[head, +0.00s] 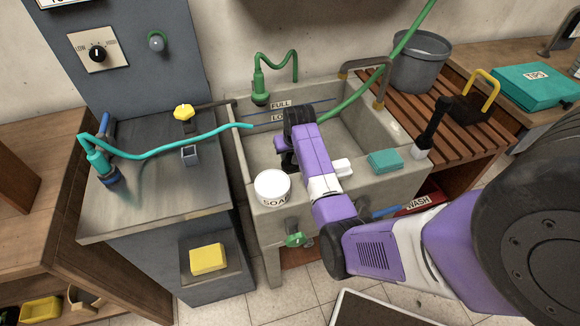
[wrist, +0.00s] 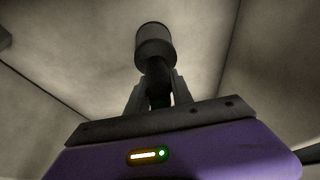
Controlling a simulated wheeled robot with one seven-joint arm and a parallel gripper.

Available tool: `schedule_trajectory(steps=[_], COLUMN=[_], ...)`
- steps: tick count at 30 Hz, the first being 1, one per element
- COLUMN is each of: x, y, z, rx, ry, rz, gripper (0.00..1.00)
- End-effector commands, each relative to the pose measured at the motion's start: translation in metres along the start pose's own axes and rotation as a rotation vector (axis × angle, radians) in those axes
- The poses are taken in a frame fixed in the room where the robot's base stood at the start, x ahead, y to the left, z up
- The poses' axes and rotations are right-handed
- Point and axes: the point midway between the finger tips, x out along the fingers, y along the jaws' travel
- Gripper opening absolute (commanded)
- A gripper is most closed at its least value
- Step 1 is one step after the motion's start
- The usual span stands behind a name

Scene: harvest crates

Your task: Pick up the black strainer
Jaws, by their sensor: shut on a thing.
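The black strainer (wrist: 155,46) is a dark short cylinder with a narrower neck in the wrist view. My gripper (wrist: 158,97) is shut on its neck, one finger on each side, and the cylinder sticks out beyond the fingertips. In the head view my gripper (head: 287,158) reaches down into the grey sink (head: 350,160). My own wrist and arm hide most of the strainer there. I cannot tell whether the strainer touches the sink floor.
A white soap tub (head: 272,188) and a teal sponge (head: 385,161) sit on the sink's front edge. A green hose (head: 375,82) crosses the sink. A grey bucket (head: 420,62) stands on the slatted rack to the right. The left counter (head: 140,205) has bare room.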

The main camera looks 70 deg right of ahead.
Motion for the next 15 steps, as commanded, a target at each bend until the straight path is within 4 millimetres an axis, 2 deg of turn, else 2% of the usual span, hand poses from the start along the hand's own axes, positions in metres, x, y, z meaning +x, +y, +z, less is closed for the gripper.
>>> schedule_trajectory(steps=[1, 8, 11, 15], x=[0.005, 0.002, -0.004, -0.023], y=[0.000, 0.001, 0.000, 0.000], z=[0.009, 0.007, 0.004, -0.006], rx=[-0.001, -0.001, -0.001, 0.000], ry=[-0.020, -0.019, -0.017, -0.009], rz=[0.000, 0.000, 0.000, 0.000], gripper=[0.00, 0.00, 0.00, 0.00])
